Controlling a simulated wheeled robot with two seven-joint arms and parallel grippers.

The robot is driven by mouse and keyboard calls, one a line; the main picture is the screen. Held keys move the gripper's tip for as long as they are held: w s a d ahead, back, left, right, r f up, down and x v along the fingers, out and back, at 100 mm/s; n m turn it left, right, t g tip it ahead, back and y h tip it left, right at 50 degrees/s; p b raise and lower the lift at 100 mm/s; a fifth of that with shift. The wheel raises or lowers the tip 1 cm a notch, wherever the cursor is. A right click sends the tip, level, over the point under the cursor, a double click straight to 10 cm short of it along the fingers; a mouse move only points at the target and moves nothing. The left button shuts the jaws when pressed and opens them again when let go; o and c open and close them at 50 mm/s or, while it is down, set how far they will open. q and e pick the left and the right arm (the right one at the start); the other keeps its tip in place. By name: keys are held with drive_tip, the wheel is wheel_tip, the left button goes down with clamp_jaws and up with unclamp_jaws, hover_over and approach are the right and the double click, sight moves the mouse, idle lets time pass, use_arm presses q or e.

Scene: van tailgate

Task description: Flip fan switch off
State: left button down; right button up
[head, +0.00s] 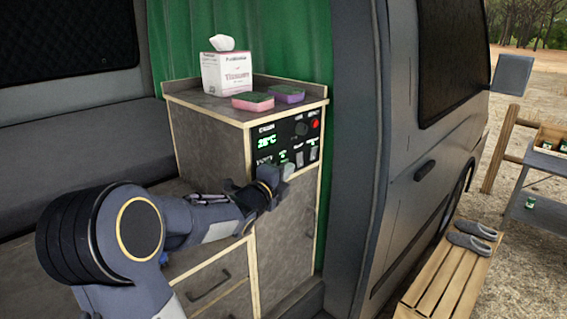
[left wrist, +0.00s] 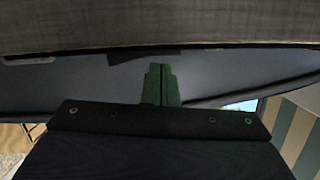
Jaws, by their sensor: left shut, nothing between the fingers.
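The black control panel (head: 268,142) is set in the upper front of the grey cabinet (head: 208,131). It shows a green lit temperature readout, a dark knob (head: 302,129), a red button (head: 315,123) and small white-marked switches (head: 314,154) along its lower part. Which switch is the fan's, and its position, is too small to tell. My left gripper (head: 285,171) is shut and empty, at the lower edge of the panel, covering part of it. I cannot tell whether it touches a switch. The left wrist view shows its closed fingers (left wrist: 161,84) below a grey surface. My right gripper is not in view.
A drawer (head: 214,285) is below. The van's side door (head: 425,150) stands right; slippers (head: 474,236) rest on a wooden bench (head: 447,277).

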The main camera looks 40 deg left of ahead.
use_arm(q)
drive_tip(key=shift+w+a, duration=0.1)
drive_tip(key=shift+a, duration=0.4)
